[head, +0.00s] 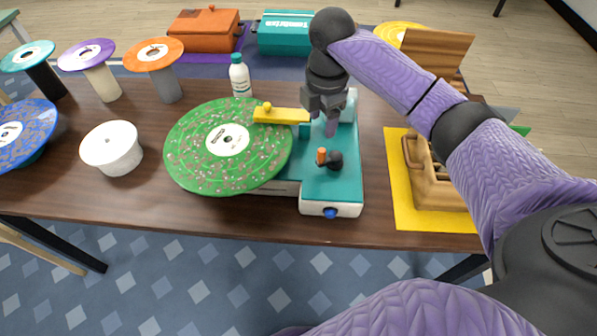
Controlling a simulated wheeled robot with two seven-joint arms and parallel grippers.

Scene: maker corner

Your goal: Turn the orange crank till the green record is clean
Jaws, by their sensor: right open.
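The green record (190,150) lies flat on the left part of a teal and white machine (318,190), with a white centre label. Pale brownish specks are scattered over its whole visible face. A yellow arm (282,115) with a round knob reaches from the machine over the record's upper right edge. The orange crank (321,155) stands up beside a black hub on the machine's teal top. My right gripper (330,128) is open, pointing down over the back of the teal top, behind the crank and apart from it. My left gripper is out of view.
A white bottle (239,77) stands behind the record. A white spool-like stand (112,150) and a blue record (22,132) are at left, with several small discs on posts behind. A wooden rack (430,170) on a yellow mat (401,205) is right of the machine.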

